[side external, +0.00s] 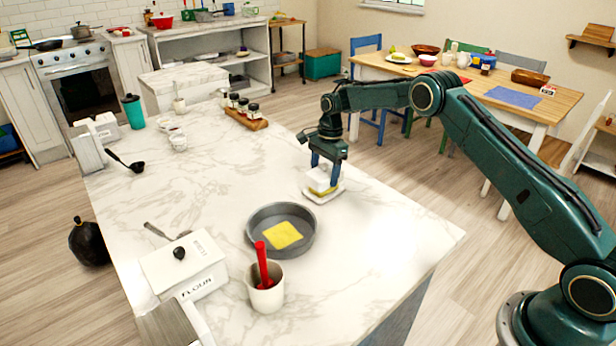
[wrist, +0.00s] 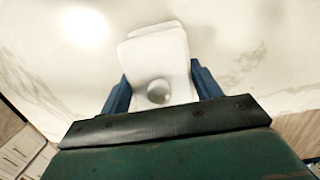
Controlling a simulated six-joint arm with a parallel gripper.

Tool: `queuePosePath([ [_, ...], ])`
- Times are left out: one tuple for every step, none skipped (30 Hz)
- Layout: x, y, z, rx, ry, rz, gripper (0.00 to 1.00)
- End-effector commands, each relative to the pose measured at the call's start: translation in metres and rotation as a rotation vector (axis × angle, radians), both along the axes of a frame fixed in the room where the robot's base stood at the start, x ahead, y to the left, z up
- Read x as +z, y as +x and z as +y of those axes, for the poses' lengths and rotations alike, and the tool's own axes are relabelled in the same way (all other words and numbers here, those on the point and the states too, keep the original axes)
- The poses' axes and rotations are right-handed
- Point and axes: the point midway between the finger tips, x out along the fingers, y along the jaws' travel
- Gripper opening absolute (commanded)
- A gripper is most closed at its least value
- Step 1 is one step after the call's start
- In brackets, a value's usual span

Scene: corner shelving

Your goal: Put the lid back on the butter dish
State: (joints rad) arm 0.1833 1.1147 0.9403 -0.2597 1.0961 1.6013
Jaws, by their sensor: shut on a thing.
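The butter dish (side external: 323,200) is a white plate on the marble island, with yellow butter (side external: 319,191) showing on it. My gripper (side external: 326,170) is right above the dish, pointing down, with its blue fingers on either side of the white lid. In the wrist view the lid (wrist: 152,50) fills the space between the fingers (wrist: 162,88), its round knob facing the camera. The lid is over or very close to the dish; the fingers partly hide it in the side view, and I cannot tell whether it touches the dish.
A grey round pan (side external: 260,215) with a yellow cloth-like square stands left of the dish. A white cup (side external: 266,294) with a red handle and a flour box (side external: 185,265) are nearer the front. A spice rack (side external: 246,118) is behind. Marble right of the dish is clear.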

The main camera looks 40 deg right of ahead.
Motion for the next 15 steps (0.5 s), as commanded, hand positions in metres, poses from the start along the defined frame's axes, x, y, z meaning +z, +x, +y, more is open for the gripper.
queuePosePath([
  [-0.002,0.000,0.000,0.000,0.000,0.001,0.40],
  [-0.003,0.000,0.000,0.001,0.000,0.001,0.40],
  [-0.005,0.000,0.000,0.001,0.000,0.001,0.40],
  [-0.006,0.000,0.000,0.001,0.000,0.001,0.40],
  [-0.007,0.000,0.000,0.001,0.000,0.001,0.40],
  [-0.008,0.000,0.000,0.001,0.000,0.002,0.40],
  [-0.010,0.000,0.000,0.001,0.000,0.002,0.40],
  [-0.011,0.000,0.000,0.001,0.000,0.002,0.40],
  [-0.012,0.000,0.000,0.001,0.000,0.002,0.40],
  [-0.013,0.000,0.000,0.001,0.000,0.002,0.40],
  [-0.014,0.000,0.000,0.000,0.000,0.002,0.40],
  [-0.015,0.000,0.000,0.000,0.000,0.001,0.40],
  [-0.016,0.000,0.000,0.000,0.000,0.001,0.40],
  [-0.017,0.000,0.000,0.000,0.000,0.001,0.40],
  [-0.018,0.000,0.000,0.000,0.000,0.001,0.40],
])
